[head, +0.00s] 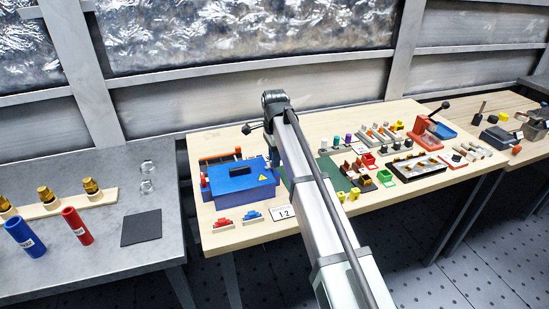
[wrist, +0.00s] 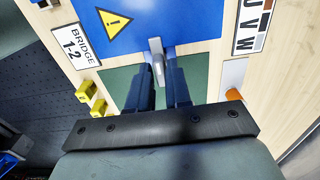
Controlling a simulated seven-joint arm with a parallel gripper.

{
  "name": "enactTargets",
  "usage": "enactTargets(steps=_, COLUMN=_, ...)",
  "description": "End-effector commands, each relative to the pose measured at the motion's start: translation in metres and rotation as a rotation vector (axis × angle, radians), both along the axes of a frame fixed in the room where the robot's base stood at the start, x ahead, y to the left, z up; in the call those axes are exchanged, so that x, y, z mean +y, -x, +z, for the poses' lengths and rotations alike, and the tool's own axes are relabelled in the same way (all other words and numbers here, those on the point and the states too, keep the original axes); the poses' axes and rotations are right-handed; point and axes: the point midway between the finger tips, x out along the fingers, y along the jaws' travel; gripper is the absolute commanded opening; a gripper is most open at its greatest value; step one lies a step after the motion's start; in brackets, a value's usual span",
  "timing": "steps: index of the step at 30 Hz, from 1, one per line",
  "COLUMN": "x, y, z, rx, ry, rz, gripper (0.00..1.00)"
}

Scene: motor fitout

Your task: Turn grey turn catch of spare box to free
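A blue box (head: 240,186) with a dark handle slot and a yellow warning triangle stands on the left part of the wooden table. Its blue face (wrist: 200,25) fills the top of the wrist view. A grey turn catch (wrist: 156,50) sits at the edge of this face, pointing towards my gripper. My gripper (wrist: 160,68) has its two dark fingers close on either side of the catch, and the catch fills the narrow gap between them. In the head view my arm hides the gripper and the catch.
A label reading "BRIDGE 1-2" (wrist: 76,45) and yellow blocks (wrist: 92,97) lie left of the fingers. A green mat (head: 337,174) lies beside the box. Trays and small coloured parts crowd the table's right side. A grey table (head: 95,250) stands at left.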

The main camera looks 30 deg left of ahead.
Motion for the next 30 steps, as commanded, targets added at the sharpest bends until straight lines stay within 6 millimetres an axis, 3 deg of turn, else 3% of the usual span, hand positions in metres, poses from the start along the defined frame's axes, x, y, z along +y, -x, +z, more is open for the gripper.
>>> enactTargets(steps=6, x=0.0000, y=0.0000, z=0.0001, rx=0.000, ry=0.000, rz=0.000, gripper=0.00)
enactTargets(steps=20, x=-0.0001, y=0.0001, z=0.0002, rx=0.000, ry=0.000, rz=0.037, gripper=0.00)
enactTargets(steps=30, x=0.0001, y=0.0001, z=0.0002, rx=0.000, ry=0.000, rz=0.261, gripper=0.00)
